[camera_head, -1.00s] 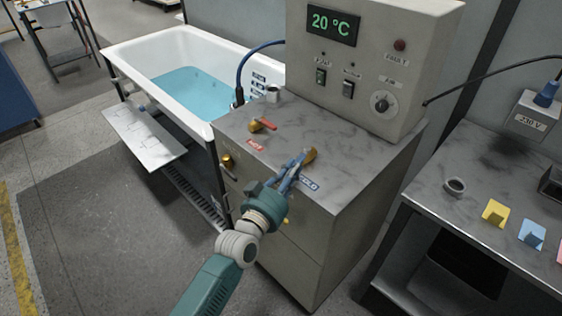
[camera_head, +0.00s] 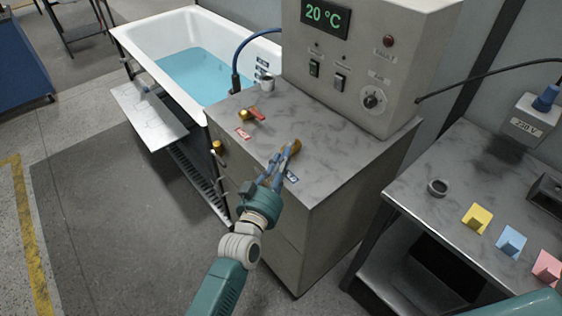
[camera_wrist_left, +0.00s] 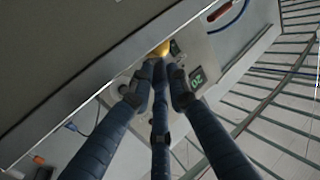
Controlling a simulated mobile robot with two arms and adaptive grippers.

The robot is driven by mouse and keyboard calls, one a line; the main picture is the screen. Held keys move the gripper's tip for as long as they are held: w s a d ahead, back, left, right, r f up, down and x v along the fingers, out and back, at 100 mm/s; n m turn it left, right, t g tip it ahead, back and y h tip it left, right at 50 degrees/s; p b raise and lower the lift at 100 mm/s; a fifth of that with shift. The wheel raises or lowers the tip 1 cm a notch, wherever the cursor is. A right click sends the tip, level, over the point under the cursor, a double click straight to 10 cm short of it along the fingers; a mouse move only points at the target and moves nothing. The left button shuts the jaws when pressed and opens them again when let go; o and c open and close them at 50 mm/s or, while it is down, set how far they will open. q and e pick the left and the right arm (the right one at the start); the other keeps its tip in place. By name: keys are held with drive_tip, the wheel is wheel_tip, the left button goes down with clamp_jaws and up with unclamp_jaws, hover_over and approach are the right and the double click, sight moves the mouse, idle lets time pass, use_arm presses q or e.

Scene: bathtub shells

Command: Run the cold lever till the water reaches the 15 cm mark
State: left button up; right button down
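The white bathtub (camera_head: 150,38) holds blue water (camera_head: 200,72). Dark level labels (camera_head: 262,68) sit on its inner end wall, too small to read, and I cannot tell which one the water meets. The brass cold lever fitting (camera_head: 293,148) stands on the cabinet top beside a blue label (camera_head: 291,178). My left gripper (camera_head: 276,168) is at this fitting, its fingers hiding part of it. In the left wrist view the fingers (camera_wrist_left: 163,75) point at the brass fitting (camera_wrist_left: 162,48); whether they grip it is unclear. My right gripper is out of view.
The red-handled brass lever (camera_head: 252,114) stands left on the cabinet top, by a red label (camera_head: 243,133). The control box display (camera_head: 325,17) reads 20 °C. A grey cup (camera_head: 267,83) stands near the hose. A side table (camera_head: 410,190) holds coloured blocks (camera_head: 478,217).

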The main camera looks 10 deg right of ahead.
use_arm(q)
drive_tip(key=o, duration=0.3)
drive_tip(key=v, duration=1.2)
